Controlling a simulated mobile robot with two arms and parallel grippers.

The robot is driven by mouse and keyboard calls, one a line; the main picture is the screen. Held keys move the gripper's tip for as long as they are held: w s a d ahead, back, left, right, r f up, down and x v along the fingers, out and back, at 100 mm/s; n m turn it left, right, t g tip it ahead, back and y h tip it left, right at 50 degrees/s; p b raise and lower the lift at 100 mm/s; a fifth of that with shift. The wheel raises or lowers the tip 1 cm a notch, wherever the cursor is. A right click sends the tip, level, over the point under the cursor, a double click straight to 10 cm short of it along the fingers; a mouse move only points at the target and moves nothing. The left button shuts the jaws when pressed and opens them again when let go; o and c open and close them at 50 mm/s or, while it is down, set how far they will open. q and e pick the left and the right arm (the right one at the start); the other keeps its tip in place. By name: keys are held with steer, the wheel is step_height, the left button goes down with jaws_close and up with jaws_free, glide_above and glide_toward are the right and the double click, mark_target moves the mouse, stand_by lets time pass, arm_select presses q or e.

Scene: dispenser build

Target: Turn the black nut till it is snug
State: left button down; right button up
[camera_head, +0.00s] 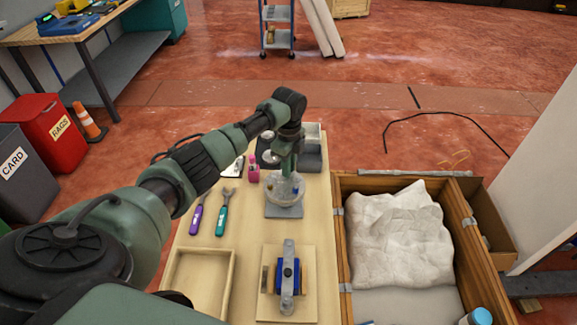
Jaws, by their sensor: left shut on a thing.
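My left gripper (286,178) points down into a clear round bowl (297,193) that stands on a grey square base (284,211). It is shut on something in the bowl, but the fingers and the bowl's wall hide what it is. I cannot make out the black nut for sure. Small bits of blue and yellow show in or at the bowl. My right gripper is not in view.
A blue clamp with a metal bar (288,292) sits nearer on a wooden board. A purple tool (196,219), a teal wrench (222,220) and a pink bottle (253,170) lie or stand left of the bowl. An open wooden crate (341,236) with white wrapping stands right.

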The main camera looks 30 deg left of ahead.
arm_select(q)
steer(key=shift+w+r+m, duration=0.1)
steer(key=shift+m, duration=0.3)
steer(key=c, duration=1.4)
jaws_free()
step_height(320, 180, up, 8)
steer(key=shift+f+b, duration=0.1)
steer(key=shift+b, duration=0.45)
steer(key=shift+f, duration=0.1)
